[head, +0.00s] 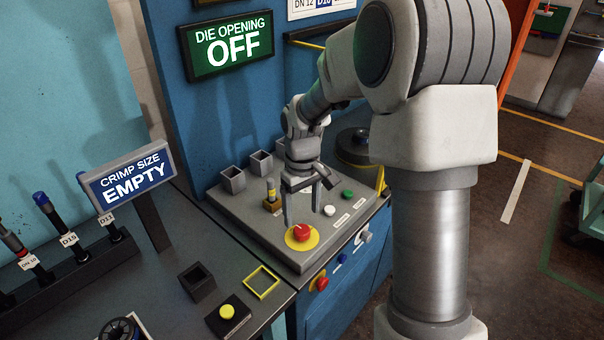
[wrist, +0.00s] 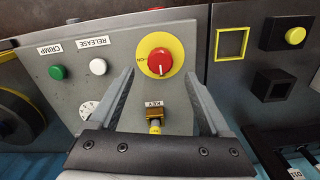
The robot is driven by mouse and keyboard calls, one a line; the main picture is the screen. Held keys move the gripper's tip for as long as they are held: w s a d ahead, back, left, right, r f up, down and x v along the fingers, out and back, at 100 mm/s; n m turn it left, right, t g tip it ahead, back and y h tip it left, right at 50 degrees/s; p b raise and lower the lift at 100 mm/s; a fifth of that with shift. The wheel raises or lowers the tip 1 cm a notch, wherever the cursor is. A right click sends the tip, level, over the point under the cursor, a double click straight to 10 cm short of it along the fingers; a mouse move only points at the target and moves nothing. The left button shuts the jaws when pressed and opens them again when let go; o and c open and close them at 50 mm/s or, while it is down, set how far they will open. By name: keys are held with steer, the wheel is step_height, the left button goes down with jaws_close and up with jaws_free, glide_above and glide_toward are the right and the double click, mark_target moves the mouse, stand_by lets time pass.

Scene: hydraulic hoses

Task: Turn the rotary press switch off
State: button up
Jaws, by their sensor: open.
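The rotary switch (head: 302,232) is a red knob on a round yellow plate, at the front of the grey sloped panel. In the wrist view its knob (wrist: 163,58) bears a white pointer mark towards the bottom of the picture, and "ON" is printed upside down on the plate. My gripper (head: 301,213) is open and empty, fingers pointing down over the panel near the knob. In the wrist view the fingertips (wrist: 158,76) lie on both sides of and just below the knob. I see no clear contact with it.
A brass key (wrist: 154,112) stands in the panel close to the fingers. White (head: 329,210) and green (head: 348,194) buttons lie right of the knob. Several grey square holders (head: 233,180) stand behind. Signs read "DIE OPENING OFF" (head: 232,45) and "CRIMP SIZE EMPTY" (head: 128,180).

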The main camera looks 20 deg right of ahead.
mark_target(302, 229)
step_height(302, 229, up, 12)
steer(key=shift+p, duration=0.4)
steer(key=shift+r, duration=0.15)
steer(key=s+r+m+t, duration=0.2)
steer(key=s, duration=0.9)
steer(key=s+r+m+t, duration=0.2)
steer(key=s+r+t, duration=0.1)
steer(key=s, duration=0.8)
steer(key=shift+r+t, duration=0.25)
steer(key=shift+t, duration=0.05)
